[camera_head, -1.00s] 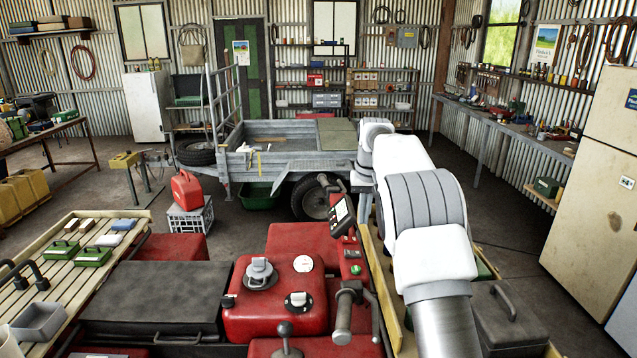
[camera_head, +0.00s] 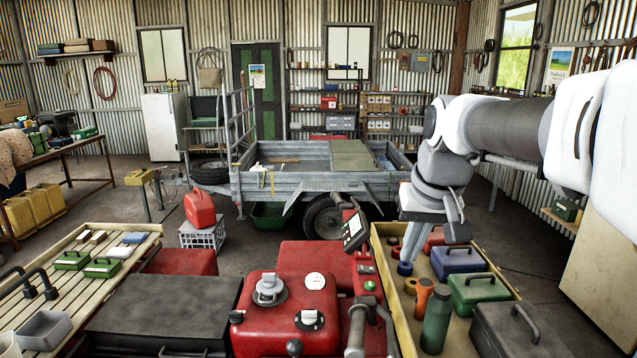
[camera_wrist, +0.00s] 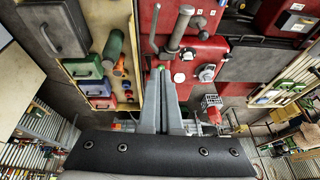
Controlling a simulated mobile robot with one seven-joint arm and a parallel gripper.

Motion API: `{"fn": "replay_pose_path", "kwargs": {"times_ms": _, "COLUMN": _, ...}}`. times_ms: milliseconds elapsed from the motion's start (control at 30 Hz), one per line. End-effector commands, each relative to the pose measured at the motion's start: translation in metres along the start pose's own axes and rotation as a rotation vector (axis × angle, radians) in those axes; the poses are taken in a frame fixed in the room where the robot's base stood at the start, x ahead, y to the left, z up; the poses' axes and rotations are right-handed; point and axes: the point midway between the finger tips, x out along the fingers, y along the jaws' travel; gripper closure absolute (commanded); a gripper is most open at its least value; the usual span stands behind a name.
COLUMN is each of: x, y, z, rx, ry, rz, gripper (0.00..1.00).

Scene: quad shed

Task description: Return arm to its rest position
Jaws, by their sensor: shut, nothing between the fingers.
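My arm reaches in from the right edge in the head view and bends down at its wrist. My gripper (camera_head: 413,238) points down above the left part of a wooden tray (camera_head: 391,300). In the wrist view, the two grey fingers of my gripper (camera_wrist: 161,72) lie together with nothing between them. They appear beside the tray's edge and the red quad body (camera_wrist: 205,50). The height of the fingertips above the tray is hard to tell.
The tray holds a green bottle (camera_head: 436,320), an orange torch (camera_head: 422,298), a blue box (camera_head: 458,262), a green box (camera_head: 478,292) and a dark case (camera_head: 520,330). A handlebar (camera_head: 357,325) stands left of it. A trailer (camera_head: 300,185) is behind.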

Motion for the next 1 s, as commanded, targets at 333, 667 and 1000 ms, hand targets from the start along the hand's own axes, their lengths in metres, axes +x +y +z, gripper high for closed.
{"fn": "replay_pose_path", "kwargs": {"times_ms": 333, "x": -0.006, "y": -0.001, "z": 0.107, "rx": -0.027, "ry": 0.067, "rz": 0.010, "gripper": 1.00}}
{"fn": "replay_pose_path", "kwargs": {"times_ms": 667, "x": 0.016, "y": 0.003, "z": 0.194, "rx": -0.051, "ry": 0.120, "rz": 0.034, "gripper": 1.00}}
{"fn": "replay_pose_path", "kwargs": {"times_ms": 1000, "x": 0.025, "y": 0.005, "z": 0.215, "rx": -0.057, "ry": 0.132, "rz": 0.043, "gripper": 1.00}}
